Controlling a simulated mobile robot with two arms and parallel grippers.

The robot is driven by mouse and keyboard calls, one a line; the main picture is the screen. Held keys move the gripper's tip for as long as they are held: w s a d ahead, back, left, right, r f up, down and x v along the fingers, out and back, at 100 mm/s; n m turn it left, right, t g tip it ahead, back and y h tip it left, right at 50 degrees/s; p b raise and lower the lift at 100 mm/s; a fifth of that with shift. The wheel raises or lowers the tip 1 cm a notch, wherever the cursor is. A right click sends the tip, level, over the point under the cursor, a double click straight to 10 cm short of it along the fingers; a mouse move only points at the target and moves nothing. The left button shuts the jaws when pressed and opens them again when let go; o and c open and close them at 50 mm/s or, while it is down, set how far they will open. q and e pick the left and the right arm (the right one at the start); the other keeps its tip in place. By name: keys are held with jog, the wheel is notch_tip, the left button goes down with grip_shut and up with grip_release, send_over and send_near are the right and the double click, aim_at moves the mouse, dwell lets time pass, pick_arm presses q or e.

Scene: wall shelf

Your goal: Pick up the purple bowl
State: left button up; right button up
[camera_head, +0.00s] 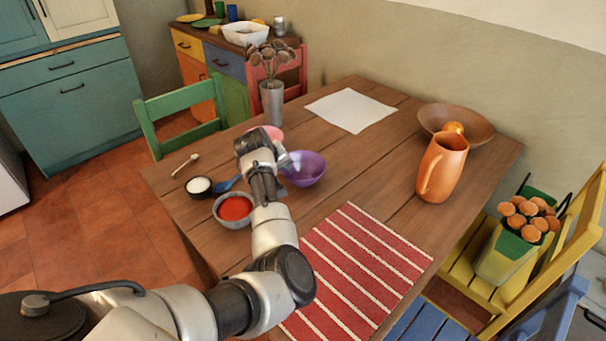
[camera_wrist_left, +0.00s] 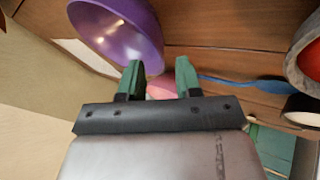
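The purple bowl (camera_head: 308,169) stands upright on the wooden table, just right of my left gripper (camera_head: 288,161) in the head view. In the left wrist view the bowl (camera_wrist_left: 125,35) fills the upper left, beyond and beside the left finger. My left gripper (camera_wrist_left: 159,76) is open, with a gap between its two green fingers and nothing held. My arm hides part of the bowl's left side in the head view. My right gripper is out of view.
A pink bowl (camera_head: 271,132), a blue spoon (camera_head: 226,184), a bowl with red contents (camera_head: 235,208) and a small bowl of white stuff (camera_head: 199,186) are close by. A metal vase (camera_head: 272,103) stands behind. An orange pitcher (camera_head: 442,168) is at right. The table between is clear.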

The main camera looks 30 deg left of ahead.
aim_at(283, 170)
pick_arm(q)
jog(key=x, duration=0.4)
jog(key=shift+w+a, duration=0.15)
jog(key=shift+w, duration=0.15)
jog(key=shift+w+f, duration=0.15)
grip_shut()
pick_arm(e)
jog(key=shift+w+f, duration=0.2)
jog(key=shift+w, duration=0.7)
